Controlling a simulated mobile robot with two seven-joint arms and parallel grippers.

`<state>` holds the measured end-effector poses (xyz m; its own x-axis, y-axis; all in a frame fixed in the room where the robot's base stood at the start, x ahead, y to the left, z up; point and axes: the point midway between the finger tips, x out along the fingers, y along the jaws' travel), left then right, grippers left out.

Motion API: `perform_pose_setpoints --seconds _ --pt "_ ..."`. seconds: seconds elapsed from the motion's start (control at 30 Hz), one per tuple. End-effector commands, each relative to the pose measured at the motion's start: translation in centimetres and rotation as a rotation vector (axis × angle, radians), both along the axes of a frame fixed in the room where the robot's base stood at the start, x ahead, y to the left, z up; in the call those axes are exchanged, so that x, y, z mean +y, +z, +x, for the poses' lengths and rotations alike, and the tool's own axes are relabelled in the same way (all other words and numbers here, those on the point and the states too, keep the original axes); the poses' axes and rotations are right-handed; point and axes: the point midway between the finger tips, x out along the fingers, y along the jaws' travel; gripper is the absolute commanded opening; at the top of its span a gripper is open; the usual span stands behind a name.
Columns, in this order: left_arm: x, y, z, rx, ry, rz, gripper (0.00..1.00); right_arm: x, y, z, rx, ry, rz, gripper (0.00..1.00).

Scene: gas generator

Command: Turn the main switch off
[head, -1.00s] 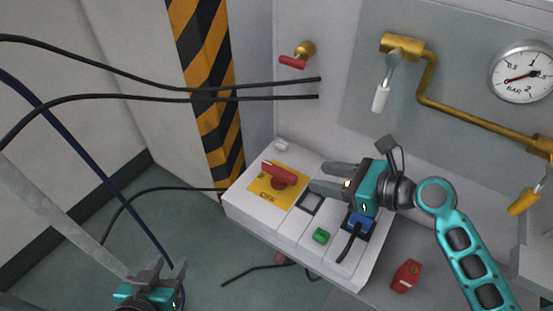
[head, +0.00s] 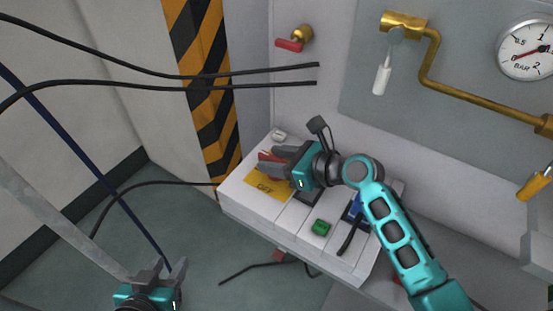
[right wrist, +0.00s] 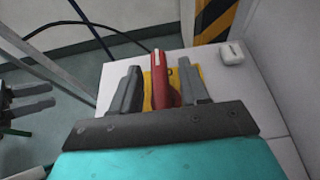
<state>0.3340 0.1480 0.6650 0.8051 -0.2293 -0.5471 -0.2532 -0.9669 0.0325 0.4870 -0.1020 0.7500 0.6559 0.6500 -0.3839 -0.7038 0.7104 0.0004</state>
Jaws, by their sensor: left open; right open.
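The main switch is a red rotary handle (head: 268,157) on a yellow plate (head: 262,188) at the left end of the white control box. In the right wrist view the red handle (right wrist: 161,80) stands between the two fingers of my right gripper (right wrist: 158,82), with a visible gap on each side. My right gripper (head: 279,160) is open and partly hides the switch in the head view. My left gripper (head: 165,270) is open and empty at the lower left, away from the box.
The white box (head: 285,235) also carries a green button (head: 321,227) and a blue plug (head: 356,207) with a black cable. Brass pipework with a white-handled valve (head: 382,78) and a gauge (head: 527,50) are on the wall. Black cables cross the left side.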

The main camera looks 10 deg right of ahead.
Motion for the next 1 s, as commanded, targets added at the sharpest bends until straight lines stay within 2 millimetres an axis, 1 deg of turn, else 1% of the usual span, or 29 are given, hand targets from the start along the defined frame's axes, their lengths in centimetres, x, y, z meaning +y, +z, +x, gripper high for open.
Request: perform_pose_setpoints --seconds 0.07,0.1,0.5,0.57,1.0 --pt "0.02 0.01 -0.01 0.0 -0.001 0.001 0.43 0.01 0.02 -0.01 0.0 0.0 0.0 0.45" --pt "0.03 0.0 -0.01 0.0 -0.001 0.002 0.43 0.0 0.03 -0.01 0.0 0.0 0.0 0.43" --pt "0.19 -0.3 -0.39 0.008 -0.006 0.008 0.43 -0.02 0.02 -0.02 -0.001 0.0 0.001 0.04" --pt "0.19 -0.33 -0.42 0.009 -0.006 0.009 0.43 -0.02 0.02 -0.02 -0.001 0.0 0.001 0.0" --pt "0.18 -0.24 -0.46 0.01 -0.005 0.007 0.43 -0.05 0.08 -0.02 0.0 0.004 0.0 0.0"
